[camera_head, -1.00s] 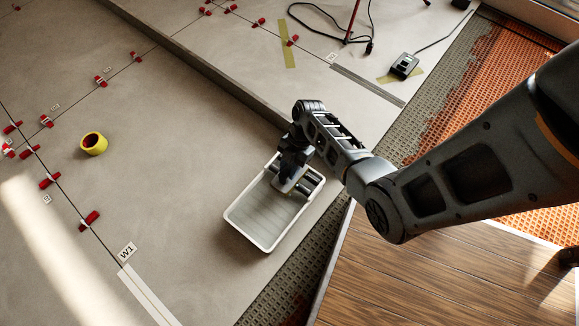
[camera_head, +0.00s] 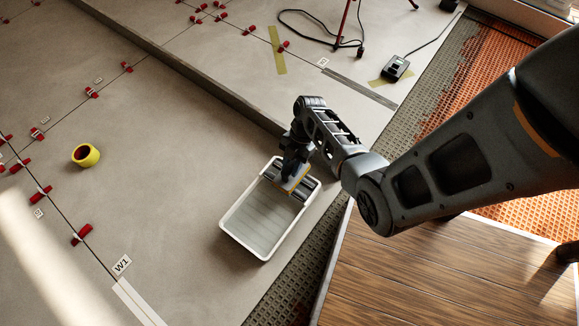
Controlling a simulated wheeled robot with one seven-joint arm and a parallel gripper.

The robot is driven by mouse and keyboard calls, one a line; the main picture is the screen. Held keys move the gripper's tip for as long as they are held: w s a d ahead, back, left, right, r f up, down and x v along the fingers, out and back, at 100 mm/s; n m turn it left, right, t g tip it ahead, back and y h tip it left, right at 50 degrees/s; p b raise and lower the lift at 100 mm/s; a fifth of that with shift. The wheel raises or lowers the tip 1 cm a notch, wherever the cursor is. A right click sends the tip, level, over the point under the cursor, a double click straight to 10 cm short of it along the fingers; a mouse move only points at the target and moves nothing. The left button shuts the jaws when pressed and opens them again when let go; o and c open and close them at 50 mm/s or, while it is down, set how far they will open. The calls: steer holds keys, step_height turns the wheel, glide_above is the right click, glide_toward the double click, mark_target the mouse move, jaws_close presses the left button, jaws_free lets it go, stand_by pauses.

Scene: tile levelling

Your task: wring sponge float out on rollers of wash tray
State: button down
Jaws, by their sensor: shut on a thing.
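The white wash tray (camera_head: 236,237) stands on the grey tile floor in the middle of the view, with water in its near part. Dark rollers (camera_head: 307,187) lie across its far right end. My gripper (camera_head: 289,176) points down over the roller end and is shut on the sponge float (camera_head: 296,179). The float shows a grey plate with a thin orange-yellow edge, and it looks tilted at the rollers. Whether the sponge touches the rollers I cannot tell. The fingertips are partly hidden by the wrist.
Red levelling clips (camera_head: 82,235) line the joints. A step edge (camera_head: 190,77) runs behind the tray. A small dark device (camera_head: 395,69) and cable lie at the back. Wooden boards (camera_head: 430,270) are at lower right.

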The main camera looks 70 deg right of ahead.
mark_target(285, 173)
steer(key=shift+s+d, duration=0.2)
steer(key=shift+d, duration=0.7)
steer(key=shift+a, duration=0.1)
steer(key=shift+w+a+f, duration=0.1)
steer(key=shift+w+a, duration=0.15)
steer(key=shift+a, duration=0.8)
steer(key=shift+w+a+p, duration=0.2)
steer(key=shift+a+p, duration=0.25)
steer(key=shift+a, duration=0.3)
steer(key=shift+w+a+f, duration=0.1)
steer(key=shift+w+a, duration=0.15)
steer(key=shift+a, duration=0.8)
